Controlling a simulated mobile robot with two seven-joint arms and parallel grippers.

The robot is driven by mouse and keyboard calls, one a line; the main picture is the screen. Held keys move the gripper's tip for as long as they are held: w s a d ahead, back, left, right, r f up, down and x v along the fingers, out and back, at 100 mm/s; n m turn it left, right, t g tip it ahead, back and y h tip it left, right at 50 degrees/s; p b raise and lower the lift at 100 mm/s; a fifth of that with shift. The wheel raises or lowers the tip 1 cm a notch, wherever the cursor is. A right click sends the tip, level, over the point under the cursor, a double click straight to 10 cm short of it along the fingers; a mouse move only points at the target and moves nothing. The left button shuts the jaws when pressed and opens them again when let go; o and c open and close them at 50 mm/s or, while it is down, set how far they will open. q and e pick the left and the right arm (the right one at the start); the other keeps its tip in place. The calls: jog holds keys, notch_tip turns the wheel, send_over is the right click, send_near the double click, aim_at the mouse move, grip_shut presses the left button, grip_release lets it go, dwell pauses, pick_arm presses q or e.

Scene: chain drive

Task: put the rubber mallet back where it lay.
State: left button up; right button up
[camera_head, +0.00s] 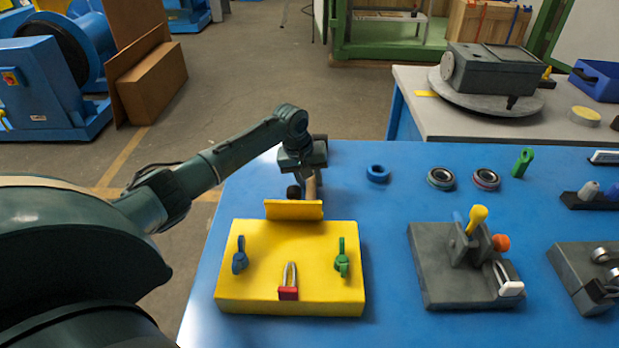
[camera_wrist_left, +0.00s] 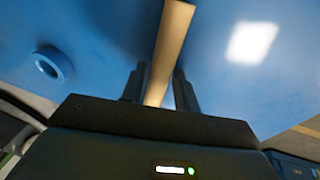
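The rubber mallet shows in part in the head view: its pale wooden handle (camera_head: 311,186) sits below my left gripper (camera_head: 306,172), behind the upright yellow plate. A dark rounded part (camera_head: 293,192) beside it looks like the mallet's head, mostly hidden. In the left wrist view, the handle (camera_wrist_left: 170,40) runs between the two dark fingers of my left gripper (camera_wrist_left: 160,78), which sit close on either side, so it appears shut on the handle. The head is outside that view. Whether the mallet touches the table cannot be told. My right gripper is not in view.
The yellow fixture (camera_head: 325,290) with its upright plate (camera_head: 293,210) stands just in front of the gripper. A blue ring (camera_head: 378,173) and bearing-like rings (camera_head: 441,178) lie to the right. A grey fixture (camera_head: 430,270) stands further right. The blue table (camera_head: 390,215) between them is clear.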

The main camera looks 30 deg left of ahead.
pick_arm(q)
jog(key=shift+o, duration=1.4)
jog(key=v, duration=1.2)
jog(key=shift+r, duration=0.2)
jog(key=shift+d+f, duration=0.1)
